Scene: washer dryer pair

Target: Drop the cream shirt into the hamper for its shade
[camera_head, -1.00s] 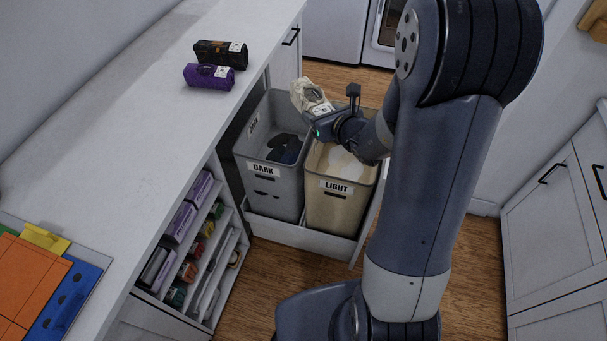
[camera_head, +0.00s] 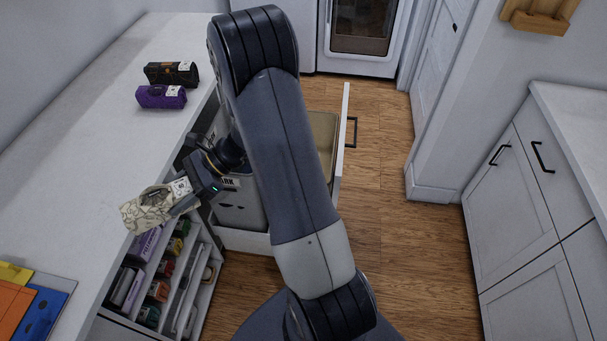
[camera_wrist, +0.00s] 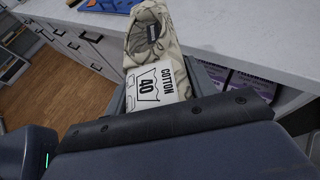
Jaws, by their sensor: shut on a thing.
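The cream shirt (camera_head: 146,208) is a bundled, patterned cloth with a white label. It also shows in the wrist view (camera_wrist: 158,35), where the label reads COTTON 40. My gripper (camera_head: 184,199) is shut on it and holds it by the counter's edge, over the open shelves, left of the hampers. The dark hamper (camera_head: 240,210) stands in the pulled-out drawer, partly hidden by my arm. The light hamper (camera_head: 322,130) is mostly hidden behind my arm; only part of its rim and inside shows.
Rolled purple (camera_head: 162,96) and dark (camera_head: 172,73) bundles lie on the white counter (camera_head: 90,120). Shelves with boxes (camera_head: 165,270) are below. The drawer front (camera_head: 342,135) stands out into the aisle; the floor to its right is clear.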

